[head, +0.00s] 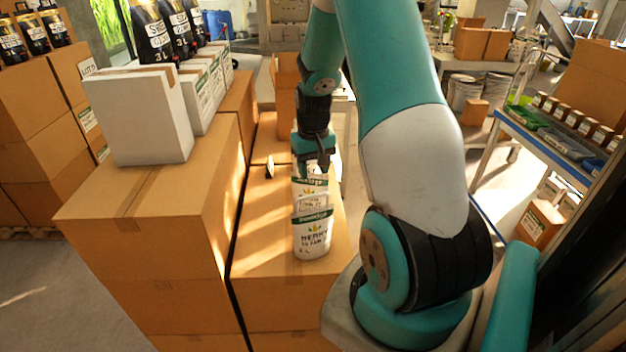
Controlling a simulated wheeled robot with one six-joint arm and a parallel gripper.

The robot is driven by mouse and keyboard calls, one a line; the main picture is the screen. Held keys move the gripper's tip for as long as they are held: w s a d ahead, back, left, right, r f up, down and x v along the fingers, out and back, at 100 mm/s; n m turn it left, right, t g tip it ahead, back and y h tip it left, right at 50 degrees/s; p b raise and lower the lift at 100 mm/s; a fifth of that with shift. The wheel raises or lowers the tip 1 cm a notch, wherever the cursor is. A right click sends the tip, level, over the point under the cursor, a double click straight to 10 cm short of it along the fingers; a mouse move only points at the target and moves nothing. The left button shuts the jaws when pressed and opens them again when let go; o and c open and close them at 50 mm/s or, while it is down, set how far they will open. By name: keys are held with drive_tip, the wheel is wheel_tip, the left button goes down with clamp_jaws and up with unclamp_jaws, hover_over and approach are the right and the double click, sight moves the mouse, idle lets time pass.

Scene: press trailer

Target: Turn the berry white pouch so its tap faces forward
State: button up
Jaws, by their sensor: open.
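A white pouch with a green band and lettering that looks like "BERRY" (313,240) stands upright on a cardboard box (262,262) in the head view. No tap shows on the side facing the camera. A second white, green-banded pouch (311,184) stands close behind it, partly hidden by it. My gripper (314,170) points down at the top of the rear pouch, its fingers open. I cannot tell whether the fingers touch that pouch.
A taller carton stack (140,210) stands at the left, bearing white boxes (135,115) and dark pouches (155,32). A small pale, dark-edged object (270,167) is left of my gripper. A shelf with trays (560,145) is at the right. Bare box top lies left of the front pouch.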

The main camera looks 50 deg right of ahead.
sight(313, 197)
drive_tip(key=n, duration=1.1)
drive_tip(key=shift+a+n+b, duration=0.1)
drive_tip(key=shift+n+b, duration=0.25)
drive_tip(key=shift+n, duration=0.05)
drive_tip(key=n, duration=0.5)
drive_tip(key=shift+n, duration=0.3)
wheel_tip(313, 197, down, 10)
drive_tip(key=b, duration=0.8)
clamp_jaws()
drive_tip(key=shift+r+p, duration=0.25)
drive_tip(key=shift+p, duration=0.1)
